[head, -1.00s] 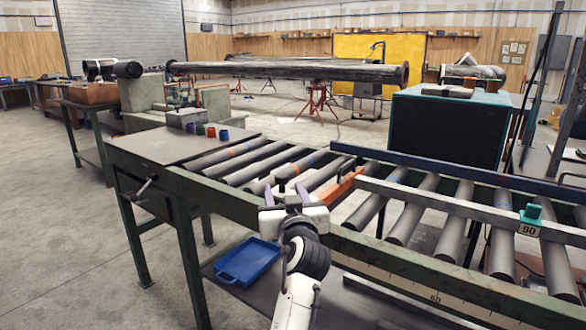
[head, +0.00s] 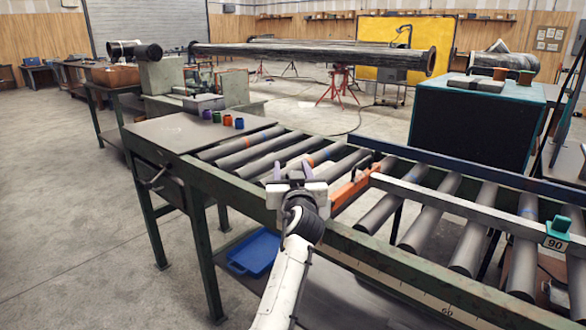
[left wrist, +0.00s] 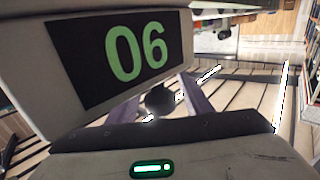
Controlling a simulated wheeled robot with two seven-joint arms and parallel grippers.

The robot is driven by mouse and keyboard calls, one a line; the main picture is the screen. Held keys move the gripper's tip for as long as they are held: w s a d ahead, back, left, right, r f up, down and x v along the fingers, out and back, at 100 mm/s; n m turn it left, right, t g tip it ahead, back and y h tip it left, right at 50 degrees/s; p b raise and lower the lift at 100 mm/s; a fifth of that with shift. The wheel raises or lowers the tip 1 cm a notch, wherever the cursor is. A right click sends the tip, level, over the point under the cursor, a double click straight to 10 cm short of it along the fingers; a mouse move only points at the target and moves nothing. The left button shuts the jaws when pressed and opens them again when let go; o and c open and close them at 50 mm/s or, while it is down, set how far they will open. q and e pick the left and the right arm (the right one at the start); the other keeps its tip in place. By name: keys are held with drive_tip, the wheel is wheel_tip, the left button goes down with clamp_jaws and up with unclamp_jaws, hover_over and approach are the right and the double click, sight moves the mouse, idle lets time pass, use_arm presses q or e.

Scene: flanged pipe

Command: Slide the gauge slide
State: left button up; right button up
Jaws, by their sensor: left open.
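A teal-topped block (head: 556,230) with a "90" plate sits on the grey rail (head: 470,210) at the right of the head view; it looks like the gauge slide. My left gripper (head: 293,172) is at the near side of the roller table, far left of that block, with its purple-grey fingers apart. In the left wrist view the gripper (left wrist: 170,98) shows a dark round thing (left wrist: 160,100) between or just beyond the fingers; I cannot tell if they touch it. A panel (left wrist: 125,50) with green digits reading "06" is close to that camera. My right gripper is out of view.
An orange bar (head: 350,188) crosses the rollers near the rail's left end. A blue tray (head: 252,252) lies on the lower shelf, partly behind my arm. Small coloured cups (head: 227,120) stand on the table's left plate. A long pipe (head: 310,55) lies behind.

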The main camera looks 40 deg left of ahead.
use_arm(q)
clamp_jaws()
drive_tip(key=a, duration=1)
drive_tip(key=shift+w, duration=0.4)
drive_tip(key=shift+a, duration=0.15)
drive_tip(key=shift+r, duration=0.15)
drive_tip(key=shift+s, duration=0.1)
drive_tip(key=shift+c, duration=1.9)
unclamp_jaws()
drive_tip(key=shift+a, duration=0.1)
drive_tip(key=o, duration=0.4)
drive_tip(key=shift+a, duration=0.1)
